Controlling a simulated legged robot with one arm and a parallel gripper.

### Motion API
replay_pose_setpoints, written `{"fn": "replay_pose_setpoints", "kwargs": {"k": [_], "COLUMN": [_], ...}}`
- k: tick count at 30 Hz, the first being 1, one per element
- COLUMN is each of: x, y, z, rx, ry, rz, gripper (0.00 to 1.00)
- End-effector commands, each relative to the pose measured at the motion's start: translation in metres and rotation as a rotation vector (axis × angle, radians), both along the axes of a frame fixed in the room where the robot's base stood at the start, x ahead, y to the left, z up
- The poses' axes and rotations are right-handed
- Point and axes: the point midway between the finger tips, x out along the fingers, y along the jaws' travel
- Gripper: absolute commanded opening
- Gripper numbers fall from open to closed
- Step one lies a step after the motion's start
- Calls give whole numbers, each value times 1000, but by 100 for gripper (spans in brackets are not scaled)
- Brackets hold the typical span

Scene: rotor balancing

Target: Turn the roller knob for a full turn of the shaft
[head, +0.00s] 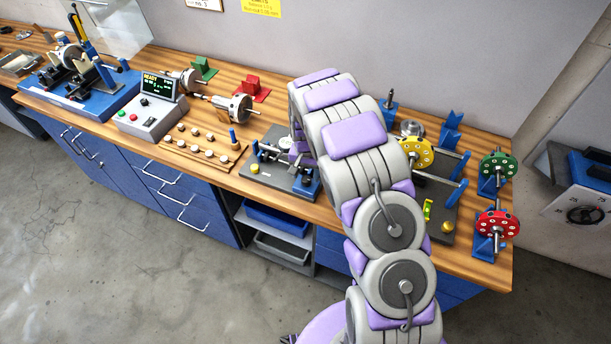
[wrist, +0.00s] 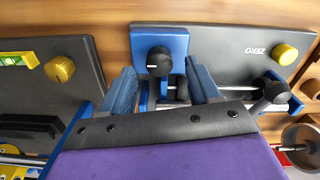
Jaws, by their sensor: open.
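The black roller knob (wrist: 158,61) with a white mark line is in the wrist view, on the face of a blue block (wrist: 174,42) at the edge of a dark plate (wrist: 228,40). My gripper (wrist: 160,72) is open. Its two blue fingers lie to the left and right of the knob in the picture, with gaps on both sides; I cannot tell whether their tips reach its depth. Part of a shaft (wrist: 236,89) shows right of the knob.
A second dark plate (wrist: 65,85) bears a green level (wrist: 18,60) and a yellow knob (wrist: 60,69). A black knob (wrist: 276,92) and a metal cylinder (wrist: 302,134) are at right. Red (head: 497,224) and green (head: 498,165) discs stand at the bench's right end.

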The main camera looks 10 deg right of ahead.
Motion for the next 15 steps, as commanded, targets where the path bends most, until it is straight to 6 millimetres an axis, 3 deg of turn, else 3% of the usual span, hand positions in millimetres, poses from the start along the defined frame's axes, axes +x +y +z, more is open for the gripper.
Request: {"fn": "replay_pose_setpoints", "kwargs": {"k": [3, 15], "x": [3, 3], "y": [0, 1], "z": [30, 114], "rx": [-1, -2], "ry": [-12, -6], "rz": [0, 1], "gripper": [61, 61]}}
